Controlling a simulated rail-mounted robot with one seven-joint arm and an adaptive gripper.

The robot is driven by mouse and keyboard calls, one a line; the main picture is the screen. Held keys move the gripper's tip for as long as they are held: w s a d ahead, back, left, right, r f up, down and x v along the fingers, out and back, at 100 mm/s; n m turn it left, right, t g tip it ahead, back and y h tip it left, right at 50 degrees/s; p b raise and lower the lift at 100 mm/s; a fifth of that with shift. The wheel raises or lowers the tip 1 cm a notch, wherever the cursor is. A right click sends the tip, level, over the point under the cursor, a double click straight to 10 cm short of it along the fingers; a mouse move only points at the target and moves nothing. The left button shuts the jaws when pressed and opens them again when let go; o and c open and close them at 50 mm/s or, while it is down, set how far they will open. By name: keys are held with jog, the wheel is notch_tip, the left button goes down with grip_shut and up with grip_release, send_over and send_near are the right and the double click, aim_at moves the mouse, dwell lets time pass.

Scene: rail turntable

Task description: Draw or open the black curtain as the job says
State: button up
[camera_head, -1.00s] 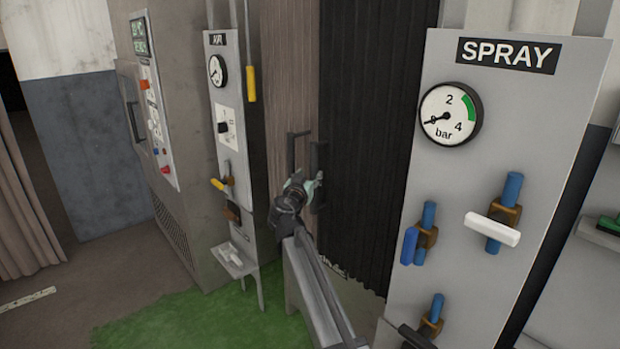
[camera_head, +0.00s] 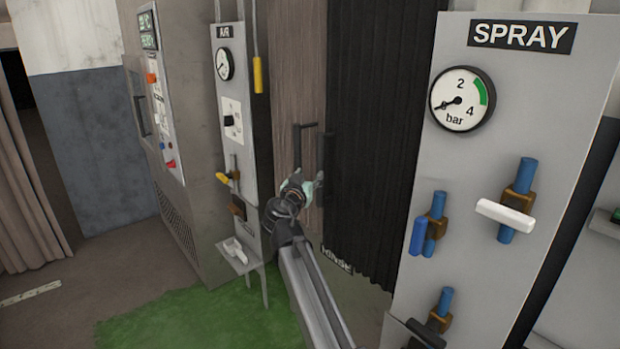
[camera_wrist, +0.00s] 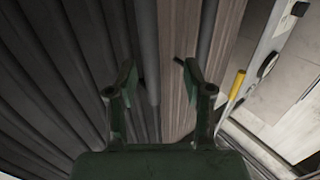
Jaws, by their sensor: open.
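The black curtain (camera_head: 375,130) hangs in vertical folds in the head view, between a brown panel (camera_head: 290,75) and the SPRAY panel. It fills the left of the wrist view (camera_wrist: 45,80). A dark upright handle (camera_head: 325,165) stands at the curtain's left edge. A second dark handle (camera_head: 297,148) stands just left of it, in front of the brown panel. My gripper (camera_head: 308,184) is near the lower ends of both handles; contact cannot be told. In the wrist view my gripper (camera_wrist: 157,72) is open, with curtain edge and brown panel behind the gap.
The SPRAY panel (camera_head: 480,130) with a gauge and protruding valve levers stands close on the right. The AIR panel (camera_head: 228,100) and a grey cabinet (camera_head: 180,110) stand on the left. A green mat (camera_head: 200,320) lies on the floor.

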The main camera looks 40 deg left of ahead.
jog(key=b+v, duration=0.4)
jog(key=v, duration=0.7)
jog(key=shift+s+b, duration=0.35)
dwell(0.5)
jog(key=shift+d, duration=0.1)
jog(key=shift+f+b, duration=0.1)
jog(key=shift+b, duration=0.45)
